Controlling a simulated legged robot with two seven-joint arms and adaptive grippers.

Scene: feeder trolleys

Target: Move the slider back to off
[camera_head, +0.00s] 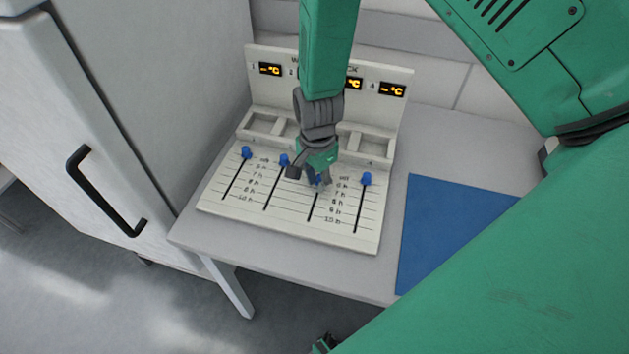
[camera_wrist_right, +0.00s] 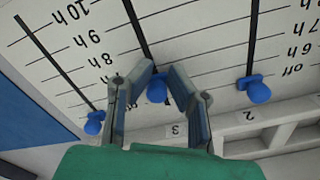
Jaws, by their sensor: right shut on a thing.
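The panel (camera_head: 300,233) is a white board with four slots marked off to 10 h, each with a blue slider knob. My right gripper (camera_head: 319,180) reaches down over the third slot. In the right wrist view, my right gripper (camera_wrist_right: 160,85) has its fingers on both sides of the third blue knob (camera_wrist_right: 157,90), shut on it. That knob sits slightly toward the hour marks, out of line with its neighbours. The first knob (camera_head: 246,152), second knob (camera_head: 284,159) and fourth knob (camera_head: 366,178) are at the off end.
The panel stands on a grey table (camera_head: 290,274). A blue mat (camera_head: 440,225) lies to its right. A grey cabinet (camera_head: 100,110) with a black handle is at the left. Lit displays (camera_head: 392,90) stand on the panel's upright back, above several shallow trays (camera_head: 372,143).

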